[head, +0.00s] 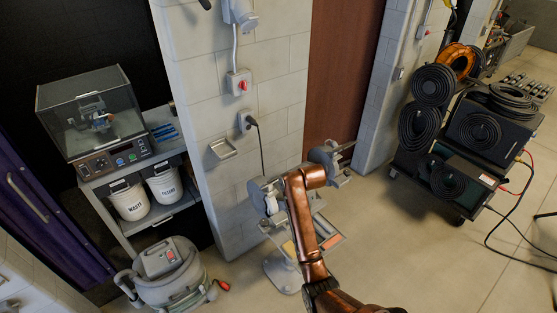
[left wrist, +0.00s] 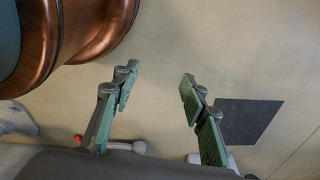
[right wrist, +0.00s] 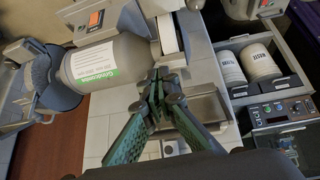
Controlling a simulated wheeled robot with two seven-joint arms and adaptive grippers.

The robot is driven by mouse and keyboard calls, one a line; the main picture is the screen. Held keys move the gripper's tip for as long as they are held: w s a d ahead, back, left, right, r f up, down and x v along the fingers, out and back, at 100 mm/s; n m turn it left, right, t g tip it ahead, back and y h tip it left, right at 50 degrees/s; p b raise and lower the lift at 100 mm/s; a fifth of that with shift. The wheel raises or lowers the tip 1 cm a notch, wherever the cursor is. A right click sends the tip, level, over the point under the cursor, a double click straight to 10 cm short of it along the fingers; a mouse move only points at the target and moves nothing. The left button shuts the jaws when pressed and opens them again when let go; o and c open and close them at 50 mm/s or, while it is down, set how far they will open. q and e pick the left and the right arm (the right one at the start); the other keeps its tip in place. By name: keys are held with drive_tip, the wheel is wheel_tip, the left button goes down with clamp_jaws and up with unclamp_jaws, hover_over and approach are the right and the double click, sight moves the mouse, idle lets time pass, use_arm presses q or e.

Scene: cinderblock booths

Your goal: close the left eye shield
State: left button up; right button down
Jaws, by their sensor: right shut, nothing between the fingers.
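The bench grinder stands on a pedestal (head: 283,272) by the wall in the head view, partly covered by my copper right arm. Its left wheel end (head: 255,194) shows beside the arm. In the right wrist view the grinder's grey motor body (right wrist: 100,62) appears upside down, with a pale wheel (right wrist: 169,34) at its right end. I cannot tell the left eye shield's outline or angle from the guard parts there. My right gripper (right wrist: 160,76) is shut and empty, its tips close to that wheel end; contact is unclear. My left gripper (left wrist: 158,80) is open and empty above the floor.
A small wall shelf (head: 222,149) and outlet (head: 245,121) sit behind the grinder. A shop vacuum (head: 166,272) stands on the floor front left. A cabinet with buckets (head: 130,200) is at left, a cart with cable coils (head: 480,131) at right.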

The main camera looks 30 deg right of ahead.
drive_tip(key=w+r+t+y+p, duration=0.1)
drive_tip(key=w+r, duration=0.2)
drive_tip(key=r, duration=1.3)
drive_tip(key=w+f+p, duration=0.1)
drive_tip(key=f, duration=0.1)
drive_tip(key=w+f+p, duration=0.1)
drive_tip(key=f+p, duration=0.1)
drive_tip(key=f, duration=0.1)
drive_tip(key=w+a+f+p, duration=0.1)
drive_tip(key=f, duration=0.2)
drive_tip(key=shift+w+f+p, duration=0.25)
drive_tip(key=shift+p, duration=0.1)
drive_tip(key=shift+s+f, duration=0.2)
drive_tip(key=shift+s, duration=0.3)
use_arm(q)
wheel_tip(320, 180, up, 7)
drive_tip(key=s, duration=0.1)
drive_tip(key=shift+r, duration=0.2)
use_arm(e)
drive_tip(key=shift+f, duration=0.1)
